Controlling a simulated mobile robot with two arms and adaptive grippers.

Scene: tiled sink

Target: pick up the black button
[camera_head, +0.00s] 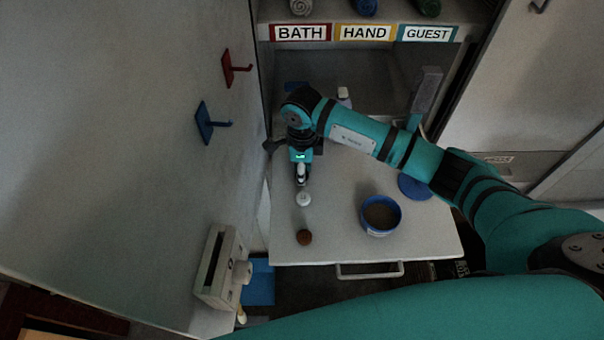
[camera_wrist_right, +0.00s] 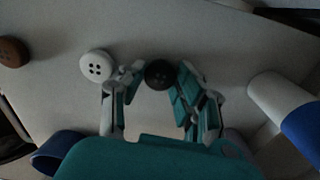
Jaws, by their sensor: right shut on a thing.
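The black button (camera_wrist_right: 158,74) is round and dark, between the fingertips of my right gripper (camera_wrist_right: 157,82) in the right wrist view. The right gripper is shut on it, one finger on each side. In the head view this gripper (camera_head: 301,180) points down over the white table, and the black button is hidden or too small to make out. A white button (camera_wrist_right: 97,66) lies just beside the left finger; it also shows in the head view (camera_head: 304,199). My left gripper is not in view.
A brown button (camera_head: 304,237) lies near the table's front edge. A blue bowl (camera_head: 380,215) with brownish inside stands to the right. A white bottle (camera_head: 344,97) stands at the back; its blue part shows in the wrist view (camera_wrist_right: 302,126). A wall with hooks (camera_head: 205,123) borders the left.

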